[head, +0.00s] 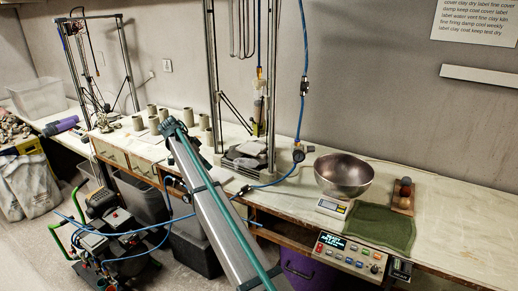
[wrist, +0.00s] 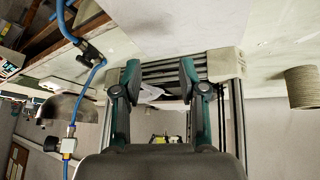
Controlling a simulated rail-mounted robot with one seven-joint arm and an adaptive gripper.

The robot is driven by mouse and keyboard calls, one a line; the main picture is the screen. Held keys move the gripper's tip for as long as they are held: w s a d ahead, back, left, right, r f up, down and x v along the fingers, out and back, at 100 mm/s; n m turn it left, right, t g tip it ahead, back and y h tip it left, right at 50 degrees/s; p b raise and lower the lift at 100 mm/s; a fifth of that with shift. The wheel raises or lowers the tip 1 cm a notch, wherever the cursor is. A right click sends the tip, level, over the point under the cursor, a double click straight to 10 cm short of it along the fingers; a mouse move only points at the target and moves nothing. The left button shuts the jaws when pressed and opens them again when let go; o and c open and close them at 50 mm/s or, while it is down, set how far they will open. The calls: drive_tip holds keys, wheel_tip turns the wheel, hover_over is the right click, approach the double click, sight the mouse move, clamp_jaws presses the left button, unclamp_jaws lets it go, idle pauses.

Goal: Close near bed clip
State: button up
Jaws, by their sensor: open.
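The tall frame printer (head: 212,75) stands at the middle of the bench, with stacked grey slabs at its base (head: 245,150). I cannot make out the near bed clip in either view. In the wrist view, which looks upside down, my gripper (wrist: 160,72) is open and empty. Its two teal and dark fingers stand apart in front of the printer's ribbed grey base (wrist: 172,67). A small white piece (wrist: 151,92) shows between the fingers; I cannot tell what it is. In the head view I cannot make out my gripper clearly.
Several clay cups (head: 152,111) stand left of the printer. A metal bowl (head: 343,173) on a scale, a green cloth (head: 381,228) and a control box (head: 349,255) lie to the right. A blue hose (head: 304,45) hangs beside the printer; it also shows in the wrist view (wrist: 84,80).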

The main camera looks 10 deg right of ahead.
sight(262, 150)
drive_tip(key=w+d+r+m+h, duration=0.1)
drive_tip(key=w+d+r+m, duration=0.15)
drive_tip(key=d+r, duration=0.4)
drive_tip(key=w+d+r+m+h, duration=0.1)
drive_tip(key=w+d+r+h, duration=0.15)
drive_tip(key=d, duration=0.75)
drive_tip(key=shift+g+y, duration=0.35)
drive_tip(key=shift+g, duration=0.05)
drive_tip(key=p+x, duration=0.1)
drive_tip(key=x, duration=0.2)
drive_tip(key=p+x, duration=0.1)
drive_tip(key=x, duration=0.3)
drive_tip(key=w+p+x, duration=0.1)
drive_tip(key=p+x, duration=0.1)
drive_tip(key=x, duration=0.2)
clamp_jaws()
